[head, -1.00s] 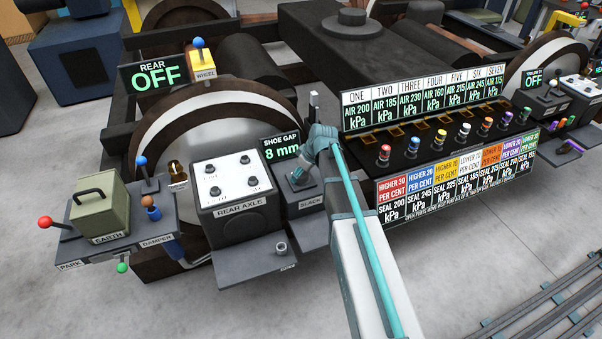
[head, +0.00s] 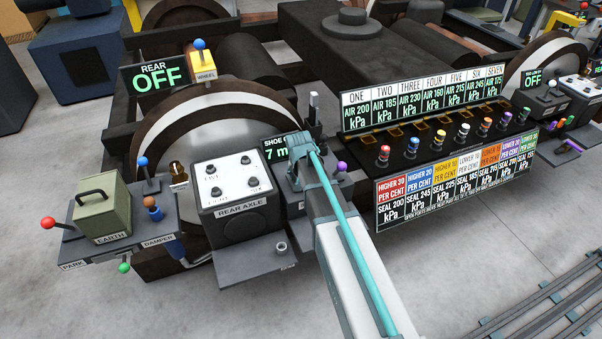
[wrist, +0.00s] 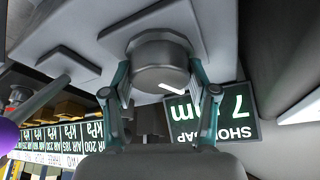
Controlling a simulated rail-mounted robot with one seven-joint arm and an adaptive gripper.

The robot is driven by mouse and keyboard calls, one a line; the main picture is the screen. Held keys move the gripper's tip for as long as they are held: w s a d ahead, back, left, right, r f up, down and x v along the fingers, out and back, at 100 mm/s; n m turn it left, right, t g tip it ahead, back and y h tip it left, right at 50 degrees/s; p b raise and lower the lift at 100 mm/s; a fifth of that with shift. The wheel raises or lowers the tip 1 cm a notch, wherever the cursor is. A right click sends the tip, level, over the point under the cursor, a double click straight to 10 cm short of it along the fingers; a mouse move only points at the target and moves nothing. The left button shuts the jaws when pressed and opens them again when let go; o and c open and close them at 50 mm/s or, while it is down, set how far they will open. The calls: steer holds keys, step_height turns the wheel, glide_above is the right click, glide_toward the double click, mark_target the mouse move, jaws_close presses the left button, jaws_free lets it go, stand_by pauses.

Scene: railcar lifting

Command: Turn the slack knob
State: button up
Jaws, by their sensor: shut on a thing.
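The slack knob (wrist: 160,65) is a dark grey round knob with a white mark line on its face, seen in the wrist view. My gripper (wrist: 160,72) has one finger on each side of the knob and is shut on it. In the head view my wrist and arm cover the knob and most of the slack box. The shoe gap display (wrist: 212,115) beside the knob reads 7 mm. In the head view the same display (head: 275,150) is partly hidden behind my wrist.
The rear axle box (head: 238,185) stands just left of the slack box. A purple-topped lever (head: 341,167) stands right of my wrist. The panel of coloured knobs and seal labels (head: 455,185) is farther right.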

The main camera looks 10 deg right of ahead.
steer(key=shift+m+g+h, duration=0.3)
steer(key=shift+m+h, duration=0.4)
steer(key=shift+m, duration=1.2)
steer(key=o, duration=1.2)
steer(key=shift+c, duration=0.2)
steer(key=v, duration=1.2)
